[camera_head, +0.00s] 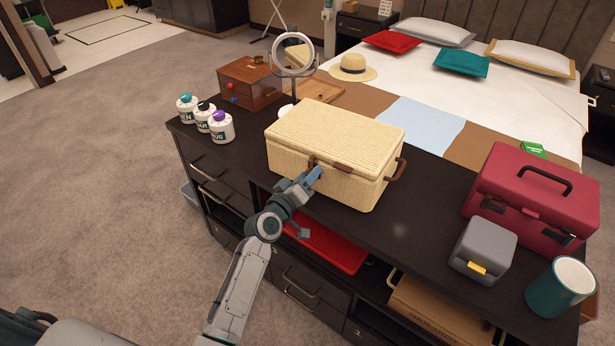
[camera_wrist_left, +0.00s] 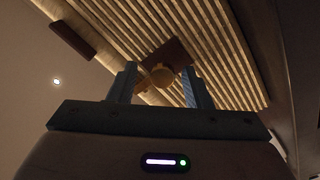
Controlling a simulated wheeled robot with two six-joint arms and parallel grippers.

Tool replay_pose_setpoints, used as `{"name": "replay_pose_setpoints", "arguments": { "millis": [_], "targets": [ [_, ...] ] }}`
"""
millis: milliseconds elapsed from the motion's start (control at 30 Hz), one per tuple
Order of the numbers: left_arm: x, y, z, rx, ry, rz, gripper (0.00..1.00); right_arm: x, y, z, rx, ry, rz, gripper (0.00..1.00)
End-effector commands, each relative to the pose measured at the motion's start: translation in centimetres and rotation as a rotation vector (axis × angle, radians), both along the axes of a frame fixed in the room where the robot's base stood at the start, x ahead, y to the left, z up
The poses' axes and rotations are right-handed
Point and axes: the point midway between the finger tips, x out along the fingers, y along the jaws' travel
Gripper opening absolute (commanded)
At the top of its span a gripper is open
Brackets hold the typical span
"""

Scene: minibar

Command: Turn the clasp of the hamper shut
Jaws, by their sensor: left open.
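The hamper (camera_head: 335,128) is a cream wicker box on the dark cabinet, with its lid down. Its clasp is a brass-coloured turning piece (camera_wrist_left: 160,77) on a brown plate (camera_wrist_left: 173,54) on the hamper's front. My left gripper (camera_head: 313,173) is at the hamper's front. In the left wrist view my left gripper (camera_wrist_left: 159,72) is open, with one finger on each side of the clasp. I cannot tell whether the fingers touch it. In the head view the gripper hides most of the clasp. My right gripper is not in view.
A brown handle (camera_head: 396,170) sticks out of the hamper's right side. Three white jars (camera_head: 222,127) and a brown box (camera_head: 248,83) stand to the left. A grey box (camera_head: 483,248), a red case (camera_head: 530,200) and a teal cup (camera_head: 560,288) stand to the right.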

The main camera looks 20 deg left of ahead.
Motion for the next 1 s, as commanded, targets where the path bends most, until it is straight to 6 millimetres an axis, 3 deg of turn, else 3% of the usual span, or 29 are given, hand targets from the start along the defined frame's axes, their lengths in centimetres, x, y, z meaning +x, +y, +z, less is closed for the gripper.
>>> {"name": "replay_pose_setpoints", "arguments": {
  "millis": [167, 333, 600, 800, 1000],
  "targets": [
    [-0.9, 0.3, -0.2, 0.002, 0.001, 0.000, 0.45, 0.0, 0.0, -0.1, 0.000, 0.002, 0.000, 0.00],
    [-3.9, 1.0, -0.3, 0.004, 0.003, -0.001, 0.45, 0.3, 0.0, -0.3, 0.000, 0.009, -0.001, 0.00],
    [-8.7, 2.2, -0.2, 0.002, 0.001, 0.000, 0.45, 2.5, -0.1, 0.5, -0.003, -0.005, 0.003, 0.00],
    [-10.3, 2.6, 0.0, 0.001, -0.001, 0.001, 0.45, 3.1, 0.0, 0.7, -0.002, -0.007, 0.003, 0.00],
    [-10.5, 2.7, 0.0, 0.000, -0.001, 0.001, 0.45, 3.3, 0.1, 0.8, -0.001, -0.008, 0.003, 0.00]
  ]
}}
